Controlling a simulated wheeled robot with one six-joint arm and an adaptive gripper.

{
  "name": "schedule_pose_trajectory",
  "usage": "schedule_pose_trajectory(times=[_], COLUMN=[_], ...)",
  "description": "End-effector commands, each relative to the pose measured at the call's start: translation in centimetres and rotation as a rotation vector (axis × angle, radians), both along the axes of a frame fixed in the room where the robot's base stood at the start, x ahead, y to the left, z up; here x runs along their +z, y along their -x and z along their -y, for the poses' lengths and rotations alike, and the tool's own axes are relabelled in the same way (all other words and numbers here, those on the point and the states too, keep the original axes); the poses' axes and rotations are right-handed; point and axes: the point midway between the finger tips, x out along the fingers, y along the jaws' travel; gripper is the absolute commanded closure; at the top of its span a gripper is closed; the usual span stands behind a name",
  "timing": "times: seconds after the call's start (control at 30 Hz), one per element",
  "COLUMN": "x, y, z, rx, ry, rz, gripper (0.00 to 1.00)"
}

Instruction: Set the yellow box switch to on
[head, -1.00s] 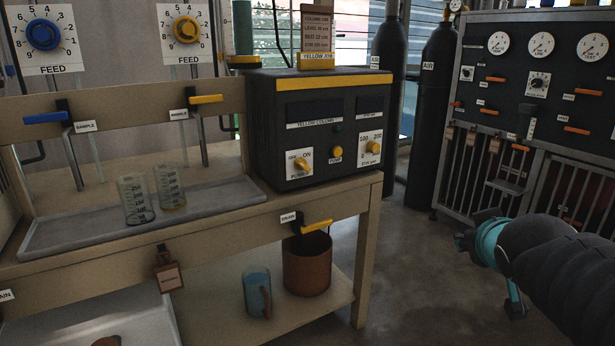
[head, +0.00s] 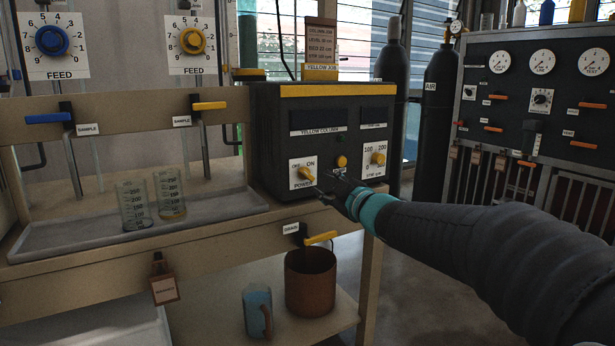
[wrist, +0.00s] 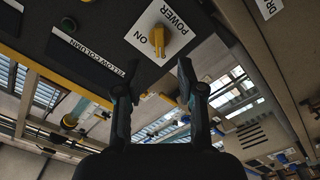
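The yellow box is a dark control box (head: 318,110) with a yellow top stripe and a "YELLOW COLUMN" label, standing on the bench's right end. Its yellow power switch (head: 304,175) sits on a white plate marked OFF, ON and POWER at the lower left of the face. I cannot tell surely which mark the knob points to. My gripper (head: 338,180) is in front of the box, just right of the switch. In the wrist view the fingers (wrist: 153,88) are spread and empty, and the switch (wrist: 158,40) shows beyond the tips, apart from them.
A second yellow knob (head: 379,158) and a small yellow button (head: 341,161) sit right of the switch. A yellow drain lever (head: 321,237) projects below the box. Two glass beakers (head: 170,194) stand on the tray to the left. Gas cylinders (head: 437,118) stand behind right.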

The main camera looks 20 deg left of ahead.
Motion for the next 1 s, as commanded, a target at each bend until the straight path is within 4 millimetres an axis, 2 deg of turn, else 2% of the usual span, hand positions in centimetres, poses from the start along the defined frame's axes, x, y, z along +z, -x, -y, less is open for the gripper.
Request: schedule_pose_trajectory(times=[0.57,1.0], x=[0.1,0.0], y=[-4.6,-5.1], z=[-5.3,-5.9], rx=[-0.001,-0.003], ry=[0.0,0.001], rz=[-0.002,-0.001], gripper=[0.61,0.61])
